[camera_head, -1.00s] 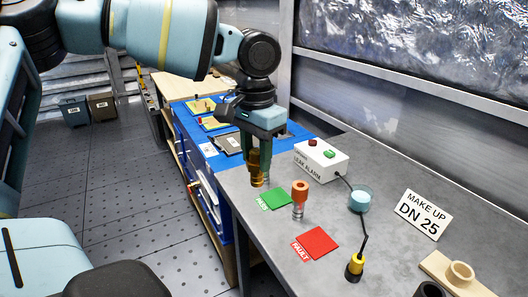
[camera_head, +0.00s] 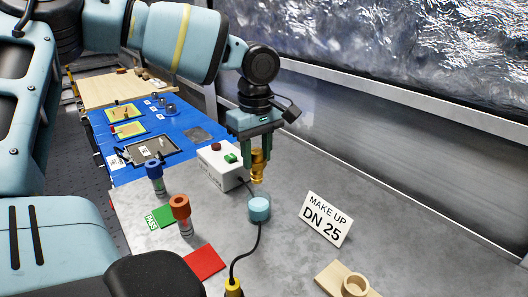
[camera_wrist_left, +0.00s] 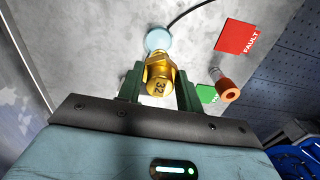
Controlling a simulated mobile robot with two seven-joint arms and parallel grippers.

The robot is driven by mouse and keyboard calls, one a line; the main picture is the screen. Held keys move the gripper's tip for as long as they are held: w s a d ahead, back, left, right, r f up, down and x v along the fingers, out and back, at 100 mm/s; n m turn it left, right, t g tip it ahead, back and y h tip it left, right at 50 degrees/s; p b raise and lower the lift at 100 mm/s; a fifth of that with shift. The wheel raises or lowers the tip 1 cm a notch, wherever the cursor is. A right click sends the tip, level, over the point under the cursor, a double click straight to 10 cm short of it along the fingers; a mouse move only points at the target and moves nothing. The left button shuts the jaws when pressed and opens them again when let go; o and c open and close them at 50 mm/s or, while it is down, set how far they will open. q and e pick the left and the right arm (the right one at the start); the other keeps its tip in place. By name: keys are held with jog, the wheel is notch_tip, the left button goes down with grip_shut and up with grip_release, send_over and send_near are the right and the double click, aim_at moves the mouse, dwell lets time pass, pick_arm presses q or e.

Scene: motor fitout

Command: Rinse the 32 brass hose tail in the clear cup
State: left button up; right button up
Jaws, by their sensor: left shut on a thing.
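My left gripper (camera_head: 257,143) is shut on the brass hose tail (camera_head: 257,167) and holds it upright above the bench. In the left wrist view the hose tail (camera_wrist_left: 160,80) shows the number 32 between the green fingers. The clear cup (camera_head: 259,206) with pale blue liquid stands on the bench just below the hose tail's lower end. In the left wrist view the cup (camera_wrist_left: 158,38) appears just beyond the hose tail. The tail looks above the cup, not in the liquid. My right gripper does not show.
The white leak alarm box (camera_head: 222,168) stands close behind and left of the cup. A black cable runs to a yellow-ended probe (camera_head: 233,287). Orange-topped (camera_head: 181,212) and blue-topped (camera_head: 155,177) pieces, a red FAULT mat (camera_head: 204,262) and a DN 25 sign (camera_head: 326,218) are around.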

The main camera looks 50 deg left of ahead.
aim_at(258, 178)
pick_arm(q)
jog(key=shift+w+d, duration=0.1)
jog(key=shift+w, duration=0.1)
jog(key=shift+s+f, duration=0.1)
jog(key=shift+s, duration=0.05)
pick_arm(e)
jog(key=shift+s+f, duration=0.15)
